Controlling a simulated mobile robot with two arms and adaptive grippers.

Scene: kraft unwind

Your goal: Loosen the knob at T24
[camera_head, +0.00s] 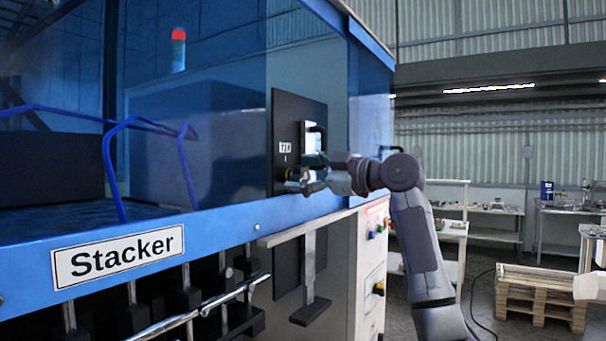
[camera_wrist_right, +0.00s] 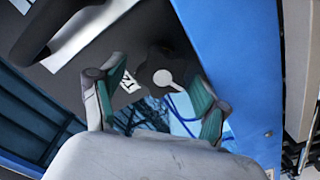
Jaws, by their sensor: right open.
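A dark panel (camera_head: 284,108) is set in the blue machine's side. It carries a small white label (camera_head: 285,147), whose text is too small to read surely; the label also shows tilted in the right wrist view (camera_wrist_right: 129,83). A dark round knob (camera_wrist_right: 157,56) with a pale round mark and stem (camera_wrist_right: 164,78) shows beside the label. My right gripper (camera_head: 303,176) is at the panel, just below the label. In the wrist view its green-padded fingers (camera_wrist_right: 160,84) are apart, with the pale mark between them in the picture. Contact cannot be told. My left gripper is out of view.
A black handle (camera_head: 318,137) stands out by a silver plate above my right gripper. The blue machine frame (camera_head: 220,226) runs below the panel, with a metal bar (camera_head: 309,266) hanging under it. A wooden pallet (camera_head: 540,292) and work tables stand at the right.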

